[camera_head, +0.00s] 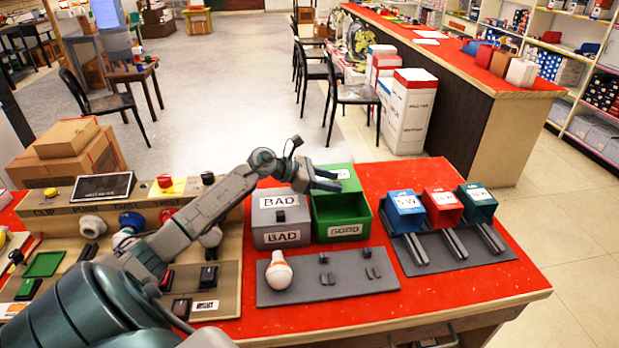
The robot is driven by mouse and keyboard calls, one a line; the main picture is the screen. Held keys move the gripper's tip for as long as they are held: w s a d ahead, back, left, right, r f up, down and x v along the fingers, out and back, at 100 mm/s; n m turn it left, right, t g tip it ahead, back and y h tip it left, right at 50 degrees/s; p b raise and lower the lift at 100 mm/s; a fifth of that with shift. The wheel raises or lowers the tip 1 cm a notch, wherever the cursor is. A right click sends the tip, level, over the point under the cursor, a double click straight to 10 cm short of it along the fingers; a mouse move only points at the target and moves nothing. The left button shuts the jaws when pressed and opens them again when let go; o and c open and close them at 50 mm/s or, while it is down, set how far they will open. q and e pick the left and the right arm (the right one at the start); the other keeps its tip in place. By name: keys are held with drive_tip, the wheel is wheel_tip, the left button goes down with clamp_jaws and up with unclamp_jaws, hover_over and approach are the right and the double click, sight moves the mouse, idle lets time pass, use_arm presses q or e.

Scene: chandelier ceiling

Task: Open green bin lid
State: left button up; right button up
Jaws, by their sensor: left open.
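The green bin (341,219) stands on the red table, with a label reading GOOD on its front. Its green lid (349,172) is raised at the back, and the inside of the bin shows. My left gripper (330,180) is over the bin's back left part, close to the lid; I cannot tell whether it touches it. The left gripper is open, and part of the lid is hidden behind it. My right gripper is not in view.
A grey bin (281,222) labelled BAD stands directly left of the green bin. Blue, red and teal bins (441,207) stand to the right. A wooden control panel (75,216) is at left.

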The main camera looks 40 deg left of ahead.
use_arm(q)
drive_tip(key=b+v, duration=0.1)
drive_tip(key=v, duration=0.7)
drive_tip(key=shift+b, duration=0.4)
drive_tip(key=shift+s+a+r, duration=0.1)
drive_tip(key=shift+s, duration=0.05)
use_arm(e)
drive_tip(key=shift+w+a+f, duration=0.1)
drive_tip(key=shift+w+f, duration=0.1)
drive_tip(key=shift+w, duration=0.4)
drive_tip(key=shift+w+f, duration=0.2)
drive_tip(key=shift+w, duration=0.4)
